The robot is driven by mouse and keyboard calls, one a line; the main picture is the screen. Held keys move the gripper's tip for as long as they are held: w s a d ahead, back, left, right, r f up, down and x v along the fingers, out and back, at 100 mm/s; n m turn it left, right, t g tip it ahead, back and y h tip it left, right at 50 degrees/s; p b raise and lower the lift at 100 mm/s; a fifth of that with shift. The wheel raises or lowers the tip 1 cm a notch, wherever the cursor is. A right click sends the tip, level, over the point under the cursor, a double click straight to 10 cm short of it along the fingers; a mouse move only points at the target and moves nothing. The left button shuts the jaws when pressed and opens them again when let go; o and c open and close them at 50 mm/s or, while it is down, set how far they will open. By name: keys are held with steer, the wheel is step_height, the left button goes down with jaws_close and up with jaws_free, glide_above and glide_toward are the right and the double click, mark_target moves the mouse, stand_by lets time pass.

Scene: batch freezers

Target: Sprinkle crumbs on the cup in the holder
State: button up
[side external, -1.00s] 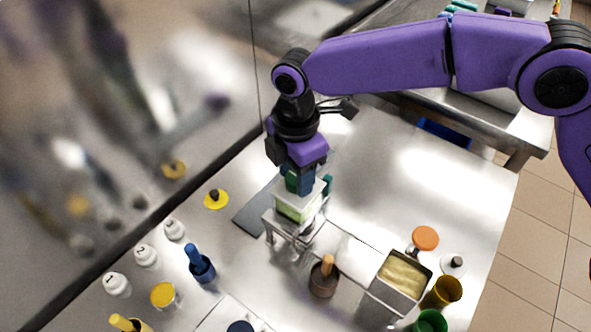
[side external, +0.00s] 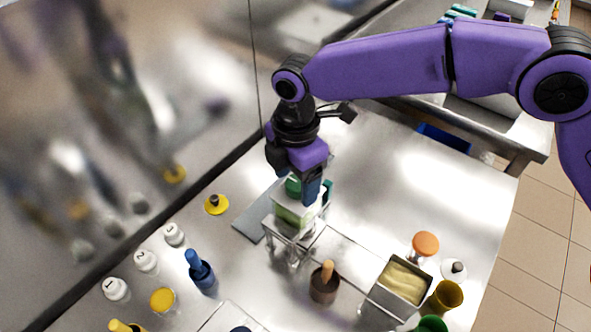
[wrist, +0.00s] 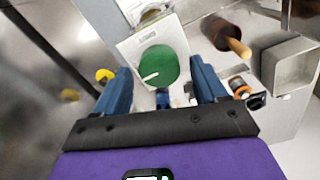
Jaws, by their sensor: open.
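A clear square tub (side external: 293,213) with pale green contents stands in the wire holder (side external: 287,244) at the centre of the side view. A round green knob or lid (side external: 293,186) is on top of it; the wrist view shows its green disc (wrist: 160,64) with a small white bar, on a whitish square top (wrist: 135,45). My gripper (side external: 302,192) is directly above, its blue fingers spread either side of the green disc and apart from it in the wrist view. A metal bin of beige crumbs (side external: 405,283) stands lower right. I cannot make out a separate cup in the holder.
A brown pot with a wooden handle (side external: 325,282) stands between holder and bin. Yellow (side external: 444,297) and green (side external: 432,324) cups crowd the bin's right. Numbered white bottles (side external: 146,262) and a blue-handled pot (side external: 199,268) stand left.

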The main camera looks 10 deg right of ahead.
mark_target(297, 182)
step_height(297, 182, up, 18)
steer(key=shift+f, duration=0.25)
stand_by(0.4)
stand_by(1.7)
steer(key=f+n, duration=0.4)
steer(key=f, duration=0.2)
steer(key=f+n, duration=0.4)
steer(key=f, duration=0.1)
steer(key=f+n, duration=0.4)
steer(key=f, duration=0.2)
steer(key=shift+w+d+f+n, duration=0.15)
steer(key=shift+d+f+n, duration=0.1)
steer(key=shift+f+n, duration=0.1)
stand_by(0.3)
steer(key=c, duration=1.1)
